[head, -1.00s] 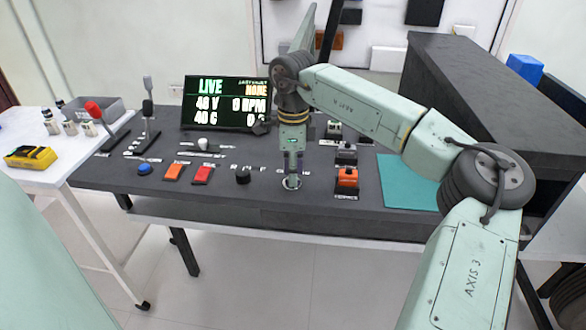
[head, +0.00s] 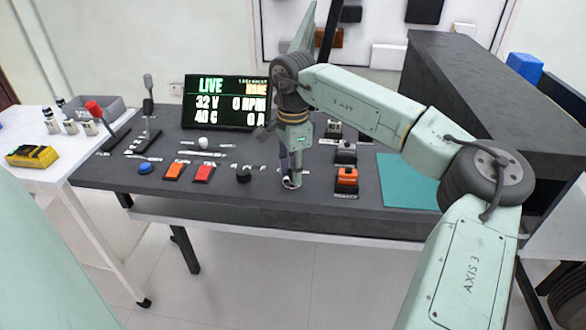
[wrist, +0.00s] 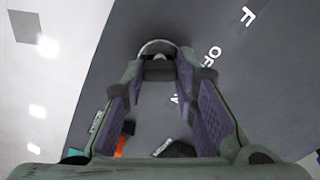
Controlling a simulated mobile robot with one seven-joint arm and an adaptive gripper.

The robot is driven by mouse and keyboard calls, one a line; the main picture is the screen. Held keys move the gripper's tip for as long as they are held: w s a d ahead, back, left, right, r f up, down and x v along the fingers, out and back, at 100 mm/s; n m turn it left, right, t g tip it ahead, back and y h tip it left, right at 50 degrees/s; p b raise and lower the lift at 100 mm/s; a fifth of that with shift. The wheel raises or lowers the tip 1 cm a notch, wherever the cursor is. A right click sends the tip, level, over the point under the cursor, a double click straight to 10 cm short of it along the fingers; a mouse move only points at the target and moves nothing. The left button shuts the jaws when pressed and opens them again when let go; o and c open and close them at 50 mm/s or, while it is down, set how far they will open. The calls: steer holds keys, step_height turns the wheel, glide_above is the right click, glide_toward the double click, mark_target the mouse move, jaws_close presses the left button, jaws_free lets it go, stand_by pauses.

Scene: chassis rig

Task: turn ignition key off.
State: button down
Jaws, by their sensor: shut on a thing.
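The ignition switch shows as a pale metal ring (head: 290,184) near the front edge of the dark console. It also shows in the wrist view (wrist: 157,46), at the far end of my fingers. My gripper (head: 291,177) points down onto it. In the wrist view my gripper (wrist: 158,68) has its fingertips close together at the ring, shut on the key. The key is mostly hidden between the fingertips. White lettering, partly reading "OF", lies on the panel beside the ring.
An orange-topped switch box (head: 347,178) stands close on the right, with a teal mat (head: 405,182) beyond. A blue button (head: 145,168) and levers are at the left.

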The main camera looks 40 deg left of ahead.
steer(key=c, duration=1.3)
jaws_free()
step_height(320, 180, up, 12)
